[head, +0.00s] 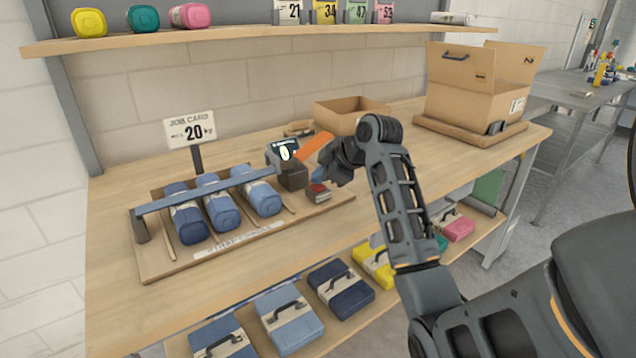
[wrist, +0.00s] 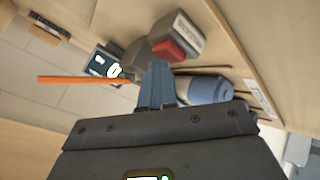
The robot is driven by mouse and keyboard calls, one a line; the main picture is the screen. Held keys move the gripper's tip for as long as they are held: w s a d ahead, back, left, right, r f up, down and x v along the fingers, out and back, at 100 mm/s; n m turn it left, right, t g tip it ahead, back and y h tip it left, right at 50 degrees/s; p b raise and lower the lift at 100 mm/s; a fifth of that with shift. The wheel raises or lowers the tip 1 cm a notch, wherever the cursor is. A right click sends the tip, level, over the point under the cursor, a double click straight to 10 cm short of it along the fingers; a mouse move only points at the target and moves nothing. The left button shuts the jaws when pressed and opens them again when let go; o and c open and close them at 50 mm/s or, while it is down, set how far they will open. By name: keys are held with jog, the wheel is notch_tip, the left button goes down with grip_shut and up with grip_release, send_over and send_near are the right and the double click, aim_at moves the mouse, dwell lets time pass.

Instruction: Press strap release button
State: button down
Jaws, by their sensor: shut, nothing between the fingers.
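The red strap release button (head: 318,188) sits on a small grey block at the right end of the strap board (head: 165,262). In the wrist view the red button (wrist: 175,50) lies just beyond my fingertips, and I cannot tell whether they touch it. My gripper (head: 322,176) is shut and empty, pointing down at the block. In the wrist view its blue-grey fingers (wrist: 157,72) are together. A blue-grey strap bar (head: 205,190) lies across several blue rolled bundles (head: 222,207) on the board.
A dark device with a lit display (head: 286,152) stands just behind the button, with an orange strip (head: 314,146) beside it. An open cardboard box (head: 350,112) is behind, and a larger one (head: 462,95) is at right. A shelf (head: 250,38) runs above.

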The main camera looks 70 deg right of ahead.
aim_at(320, 186)
jog(key=shift+r+p, duration=0.8)
jog(key=shift+r, duration=0.2)
notch_tip(320, 186, up, 5)
jog(key=p, duration=0.4)
dwell(0.7)
